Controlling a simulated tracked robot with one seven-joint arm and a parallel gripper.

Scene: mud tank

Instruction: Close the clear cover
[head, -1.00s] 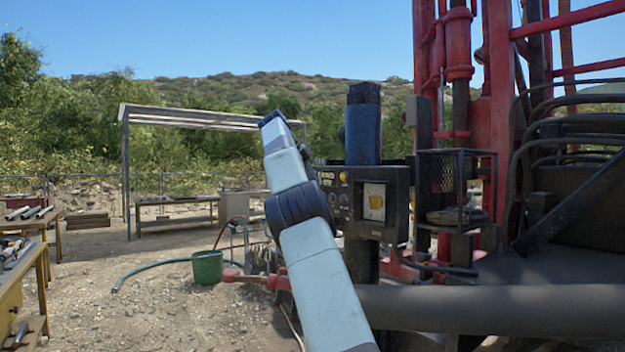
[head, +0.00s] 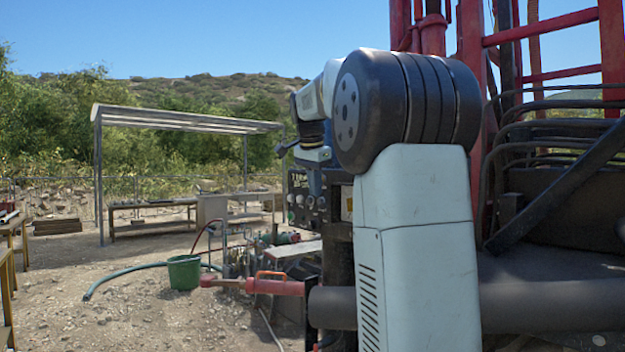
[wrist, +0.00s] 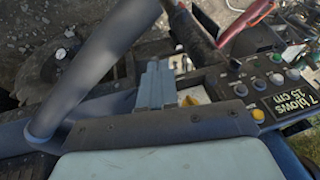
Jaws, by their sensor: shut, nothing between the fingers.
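The control panel (head: 305,200) stands on the rig, its right part hidden behind my arm in the head view. A sliver of the pale window area, where a yellow part showed earlier, is visible beside my arm (head: 346,203). In the wrist view the panel's knob face (wrist: 262,85) is at the right, and a yellow part (wrist: 195,94) shows just right of my gripper. My gripper (wrist: 157,66) is shut and empty, its grey fingers close to that yellow part; I cannot tell whether they touch anything. The clear cover itself cannot be made out, nor whether it stands open.
A thick dark pipe (wrist: 95,70) crosses the wrist view at left. Red mast bars (head: 545,30) and dark hoses rise at right.

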